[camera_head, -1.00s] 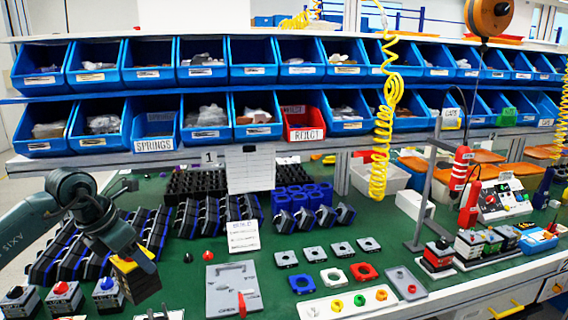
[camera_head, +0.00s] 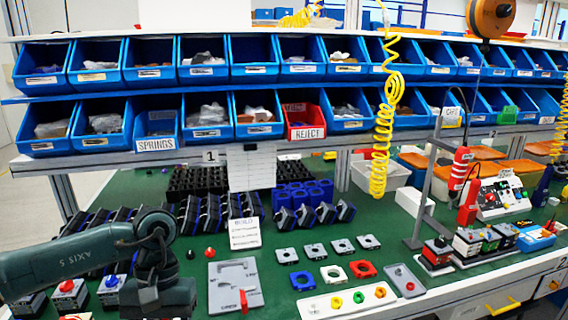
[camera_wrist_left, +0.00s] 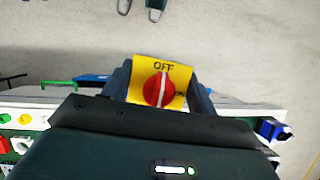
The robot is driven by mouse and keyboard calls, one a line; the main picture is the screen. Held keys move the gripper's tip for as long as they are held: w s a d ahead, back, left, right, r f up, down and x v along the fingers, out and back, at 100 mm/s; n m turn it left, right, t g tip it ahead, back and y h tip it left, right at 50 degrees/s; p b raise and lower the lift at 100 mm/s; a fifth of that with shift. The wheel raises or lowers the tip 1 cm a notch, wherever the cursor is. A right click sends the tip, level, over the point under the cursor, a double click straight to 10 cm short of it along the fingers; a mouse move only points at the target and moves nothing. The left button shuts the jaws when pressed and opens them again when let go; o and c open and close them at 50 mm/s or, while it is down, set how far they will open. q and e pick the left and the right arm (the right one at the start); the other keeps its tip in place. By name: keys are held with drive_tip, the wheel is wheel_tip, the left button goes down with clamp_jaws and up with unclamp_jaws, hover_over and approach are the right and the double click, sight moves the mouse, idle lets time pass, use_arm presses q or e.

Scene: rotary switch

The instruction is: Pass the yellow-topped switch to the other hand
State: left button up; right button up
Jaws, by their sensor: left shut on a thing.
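My left gripper (camera_head: 160,298) is low at the front left of the bench in the head view. In the left wrist view its two fingers (camera_wrist_left: 160,96) are shut on the yellow-topped switch (camera_wrist_left: 143,92). The switch shows a yellow plate marked OFF and a red knob (camera_wrist_left: 158,89) with a white line. Its body below the plate is hidden. In the head view my own arm and hand hide the switch. My right gripper is in neither view.
Switches with red (camera_head: 66,286) and blue (camera_head: 110,283) knobs stand at the front left, partly behind my arm. A grey plate (camera_head: 233,286) lies right of the gripper. Blue bins line the back.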

use_arm(q)
drive_tip(key=shift+s+d+m, duration=0.1)
drive_tip(key=shift+s+m, duration=0.25)
drive_tip(key=shift+m, duration=0.15)
